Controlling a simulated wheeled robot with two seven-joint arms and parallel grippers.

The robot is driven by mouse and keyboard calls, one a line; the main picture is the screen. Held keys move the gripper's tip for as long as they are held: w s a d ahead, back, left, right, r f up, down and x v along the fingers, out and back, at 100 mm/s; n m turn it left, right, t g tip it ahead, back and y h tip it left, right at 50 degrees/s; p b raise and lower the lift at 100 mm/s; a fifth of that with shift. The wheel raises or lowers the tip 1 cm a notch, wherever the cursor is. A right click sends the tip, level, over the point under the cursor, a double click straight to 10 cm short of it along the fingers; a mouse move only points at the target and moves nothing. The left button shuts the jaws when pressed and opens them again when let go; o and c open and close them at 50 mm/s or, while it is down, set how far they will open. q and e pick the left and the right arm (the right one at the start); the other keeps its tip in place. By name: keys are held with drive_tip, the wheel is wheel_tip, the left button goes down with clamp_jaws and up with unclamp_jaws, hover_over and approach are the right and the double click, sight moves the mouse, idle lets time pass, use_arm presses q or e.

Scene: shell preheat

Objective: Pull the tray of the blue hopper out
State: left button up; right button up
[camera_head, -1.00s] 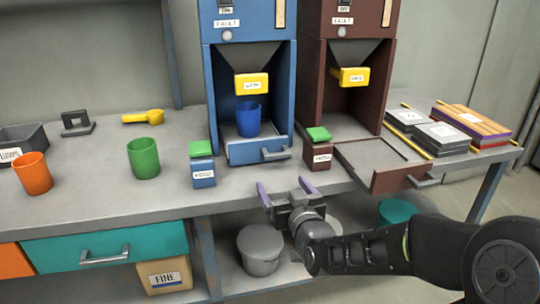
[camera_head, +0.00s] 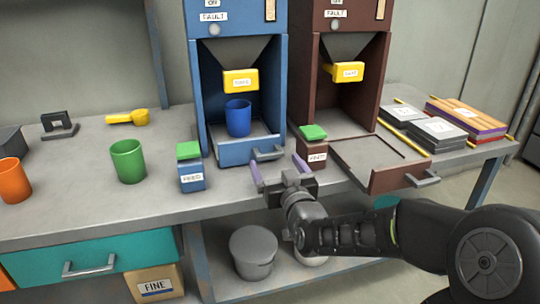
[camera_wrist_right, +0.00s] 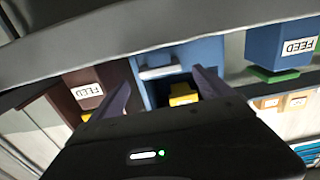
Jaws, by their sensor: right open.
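The blue hopper (camera_head: 195,95) stands on the bench with its low blue tray (camera_head: 232,153) at its base. The tray has a grey bar handle (camera_head: 267,154) on its front, towards the right. A blue cup (camera_head: 238,118) stands upright on the tray, under the yellow spout. My right gripper (camera_head: 279,167) is open and empty just in front of the handle, its two purple fingers to either side of it. In the right wrist view, the handle (camera_wrist_right: 160,72) shows upside down between the fingertips, with no clear contact. My left gripper is not in view.
The brown hopper (camera_head: 308,75) stands to the right, its brown tray (camera_head: 385,180) pulled out over the bench edge. A blue feed box (camera_head: 190,175) and a brown box (camera_head: 311,153) flank the blue tray. Green (camera_head: 128,161) and orange (camera_head: 13,186) cups stand left.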

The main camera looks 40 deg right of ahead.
sight(271, 156)
drive_tip(key=x, duration=0.5)
drive_tip(key=shift+w+d, duration=0.1)
drive_tip(key=shift+w, duration=0.15)
clamp_jaws()
idle(0.8)
